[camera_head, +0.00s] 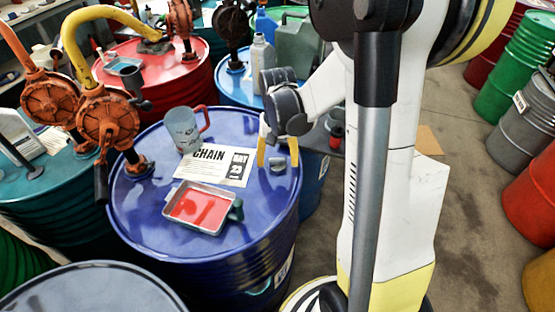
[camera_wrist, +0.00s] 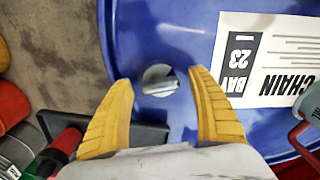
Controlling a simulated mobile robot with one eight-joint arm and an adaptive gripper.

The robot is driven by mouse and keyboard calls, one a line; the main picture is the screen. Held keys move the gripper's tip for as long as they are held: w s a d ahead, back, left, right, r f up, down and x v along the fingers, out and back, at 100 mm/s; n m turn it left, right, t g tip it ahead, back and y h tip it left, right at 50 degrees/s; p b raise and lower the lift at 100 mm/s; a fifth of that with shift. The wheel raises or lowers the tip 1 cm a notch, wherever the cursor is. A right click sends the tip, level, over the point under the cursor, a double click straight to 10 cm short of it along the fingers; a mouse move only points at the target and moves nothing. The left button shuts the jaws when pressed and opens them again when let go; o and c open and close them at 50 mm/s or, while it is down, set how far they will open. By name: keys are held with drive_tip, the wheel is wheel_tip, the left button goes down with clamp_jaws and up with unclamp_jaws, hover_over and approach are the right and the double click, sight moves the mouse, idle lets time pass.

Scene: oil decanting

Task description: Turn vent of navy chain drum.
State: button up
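The navy chain drum (camera_head: 255,215) stands in the middle of the head view, with a paper label reading CHAIN, BAY 23 (camera_head: 215,165) on its top. Its vent, a small grey knob (camera_head: 278,163), sits near the right rim. In the wrist view the vent (camera_wrist: 158,80) lies just beyond my fingertips, between their lines, its ridge tilted slightly. My gripper (camera_head: 277,152) is over the right side of the drum top, pointing down. In the wrist view its two yellow fingers (camera_wrist: 163,78) are wide apart with nothing between them; I see no contact with the vent.
A red drum (camera_head: 195,82), a teal drum (camera_head: 50,190) and a light blue drum (camera_head: 232,88) stand close by.

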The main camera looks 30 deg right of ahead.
sight(277, 159)
wheel_tip(277, 159, up, 12)
idle(0.6)
idle(0.4)
drive_tip(key=s+a+r+n+t, duration=0.3)
drive_tip(key=s+a+n+t, duration=0.3)
drive_tip(key=s+a, duration=0.4)
drive_tip(key=shift+s+a+n+t, duration=0.25)
drive_tip(key=shift+a+t, duration=0.25)
drive_tip(key=shift+a, duration=1.15)
